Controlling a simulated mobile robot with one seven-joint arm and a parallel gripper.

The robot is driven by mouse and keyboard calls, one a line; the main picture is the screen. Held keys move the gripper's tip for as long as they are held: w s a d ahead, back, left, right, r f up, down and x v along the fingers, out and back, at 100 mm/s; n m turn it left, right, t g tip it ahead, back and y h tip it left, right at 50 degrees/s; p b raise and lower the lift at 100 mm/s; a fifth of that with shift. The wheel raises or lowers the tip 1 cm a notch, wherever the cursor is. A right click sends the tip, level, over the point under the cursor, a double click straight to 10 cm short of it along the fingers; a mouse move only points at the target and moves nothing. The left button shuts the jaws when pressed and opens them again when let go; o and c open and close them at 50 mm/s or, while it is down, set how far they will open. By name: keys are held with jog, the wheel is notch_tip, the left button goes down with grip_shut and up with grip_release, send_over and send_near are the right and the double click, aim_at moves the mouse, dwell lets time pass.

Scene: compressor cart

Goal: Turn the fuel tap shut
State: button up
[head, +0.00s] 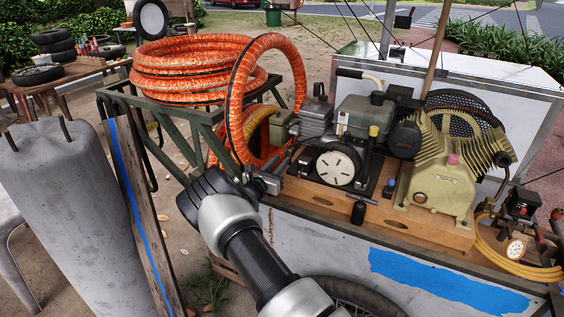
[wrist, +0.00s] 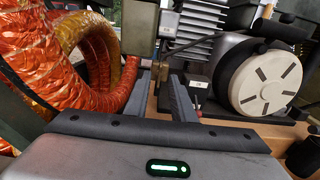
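My gripper (head: 277,168) is at the left side of the engine (head: 350,125), near the front left of the wooden deck. In the wrist view its two fingers (wrist: 160,80) are apart, with a gap between them and nothing clearly held. A small brownish fitting (wrist: 160,69) shows just beyond the fingertips; I cannot tell whether it is the fuel tap. A small part with a pale tag (wrist: 198,87) sits right of the right finger. The engine's round white recoil cover (wrist: 266,83) is further right. I cannot pick out the fuel tap for certain in either view.
Orange hose (head: 200,85) coils on a green stand left of the engine; its loop (wrist: 75,65) hangs close to my left finger. A yellow-beige compressor (head: 442,185) stands right of the engine.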

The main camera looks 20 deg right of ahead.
aim_at(286, 156)
jog(key=shift+x, duration=1.05)
grip_shut()
